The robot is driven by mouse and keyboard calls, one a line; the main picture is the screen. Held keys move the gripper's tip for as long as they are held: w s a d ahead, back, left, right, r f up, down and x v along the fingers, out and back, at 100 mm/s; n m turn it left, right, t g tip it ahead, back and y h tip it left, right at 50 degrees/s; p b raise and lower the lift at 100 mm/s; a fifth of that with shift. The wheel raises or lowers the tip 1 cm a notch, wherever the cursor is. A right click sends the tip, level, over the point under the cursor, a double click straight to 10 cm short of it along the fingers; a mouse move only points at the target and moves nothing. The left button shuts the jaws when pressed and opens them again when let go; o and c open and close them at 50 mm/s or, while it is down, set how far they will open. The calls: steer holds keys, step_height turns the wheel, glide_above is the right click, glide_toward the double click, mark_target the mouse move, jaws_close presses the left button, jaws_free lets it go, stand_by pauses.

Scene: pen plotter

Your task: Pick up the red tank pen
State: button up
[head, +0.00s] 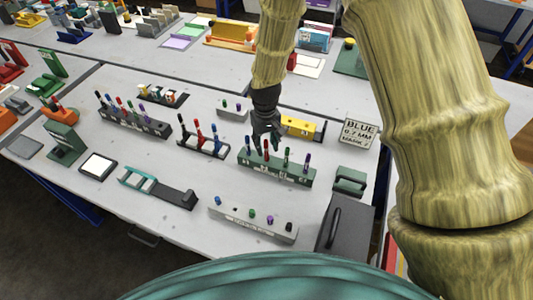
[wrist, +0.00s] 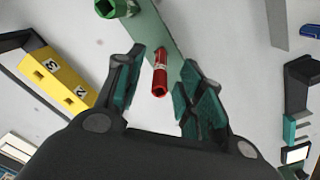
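My gripper (head: 266,138) is over the dark green rack (head: 275,170), pointing down. In the wrist view its two teal-padded fingers (wrist: 158,92) are open, one on each side of a red pen (wrist: 160,72). A clear gap shows on both sides, and the pen stands in the rack's pale green top (wrist: 158,38). In the head view the red pen (head: 266,150) shows just below the fingers. A green pen (head: 286,157) and a purple pen (head: 307,162) stand in the same rack, to the right. The green pen also shows in the wrist view (wrist: 110,6).
A yellow numbered block (head: 300,126) lies behind the rack. Other racks with red pens stand left: a dark wire rack (head: 207,147) and a long black rack (head: 140,123). A grey holder (head: 250,223) lies in front.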

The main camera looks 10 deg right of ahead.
jaws_close()
